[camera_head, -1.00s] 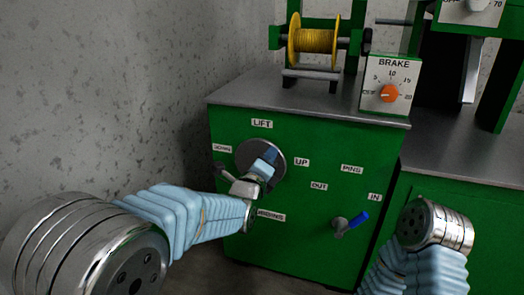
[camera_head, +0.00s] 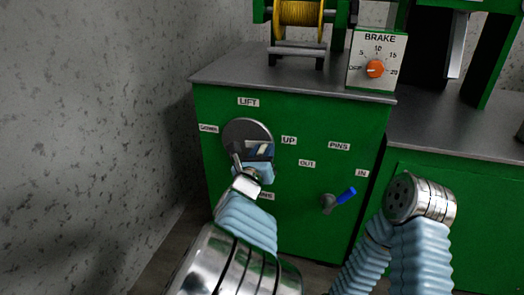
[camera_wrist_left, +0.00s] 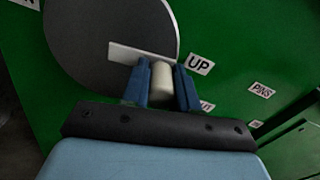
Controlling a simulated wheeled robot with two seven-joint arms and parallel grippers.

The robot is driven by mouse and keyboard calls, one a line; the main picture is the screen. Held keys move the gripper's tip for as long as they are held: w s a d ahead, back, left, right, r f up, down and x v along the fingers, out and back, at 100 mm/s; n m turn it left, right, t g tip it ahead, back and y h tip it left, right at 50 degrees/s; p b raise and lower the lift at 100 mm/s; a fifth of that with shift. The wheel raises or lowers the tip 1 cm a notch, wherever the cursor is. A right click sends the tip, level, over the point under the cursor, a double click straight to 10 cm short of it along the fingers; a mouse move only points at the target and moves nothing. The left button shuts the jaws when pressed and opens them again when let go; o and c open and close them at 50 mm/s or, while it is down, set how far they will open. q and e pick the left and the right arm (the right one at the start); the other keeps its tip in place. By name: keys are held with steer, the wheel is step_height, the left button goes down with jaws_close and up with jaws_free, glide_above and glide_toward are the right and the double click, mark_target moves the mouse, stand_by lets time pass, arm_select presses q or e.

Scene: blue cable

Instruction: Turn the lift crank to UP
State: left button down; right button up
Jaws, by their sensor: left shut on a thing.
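The lift crank has a round grey disc (camera_head: 236,130) on the green cabinet front, under the LIFT label (camera_head: 248,102). The disc also shows in the left wrist view (camera_wrist_left: 85,35). A pale bar (camera_wrist_left: 130,53) crosses its lower right part, with a white cylindrical handle (camera_wrist_left: 163,85) at its right end. My left gripper (camera_head: 261,152) is at the disc's lower right; in the left wrist view its blue fingers (camera_wrist_left: 162,86) are shut around the handle. The UP label (camera_head: 288,140) is just right of the gripper. The DOWN label (camera_head: 208,128) is left of the disc. My right gripper is out of view.
A blue-handled PINS lever (camera_head: 340,198) sticks out at the lower right of the panel. My right arm is in front at the right.

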arm_select(q)
steer(key=shift+d+f+m, duration=0.1)
steer(key=shift+f+m, duration=0.25)
steer(key=shift+m, duration=0.15)
steer(key=c, duration=0.9)
jaws_free()
steer(key=shift+o, duration=0.2)
steer(key=p+v, duration=0.1)
steer(key=v, duration=1.3)
steer(key=shift+w, duration=0.1)
